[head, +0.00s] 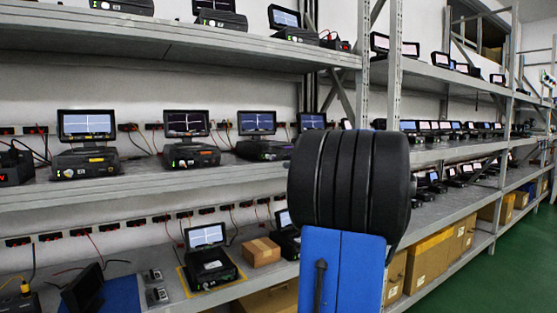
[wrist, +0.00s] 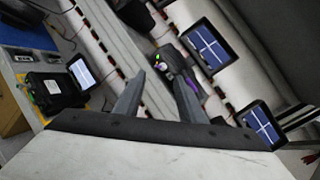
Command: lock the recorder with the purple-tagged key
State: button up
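A recorder with a lit screen stands on the middle shelf, with a purple mark on its front (head: 262,150). In the wrist view a recorder (wrist: 208,45) is seen tilted, with a small green light, a pale round part and a purple patch on its front. I cannot make out whether that purple is a key tag or a strip on the recorder. My gripper (wrist: 157,80) has its two fingers apart, with nothing visible held between them. The fingertips are in front of this recorder, and the right finger covers part of it. My gripper is hidden in the head view.
Other recorders stand along the middle shelf, such as one (head: 190,140) to the left. A recorder (head: 208,255) and a cardboard box (head: 261,252) sit on the lower shelf. A metal upright (head: 394,60) and the upper shelf (head: 170,38) bound the space. Green floor (head: 520,260) is clear at right.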

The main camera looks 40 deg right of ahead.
aim_at(271, 157)
jog(key=shift+w+a, duration=0.2)
jog(key=shift+w, duration=0.95)
jog(key=shift+w+a, duration=0.25)
jog(key=shift+w, duration=0.9)
jog(key=shift+w+a, duration=0.2)
jog(key=shift+w, duration=0.95)
grip_shut()
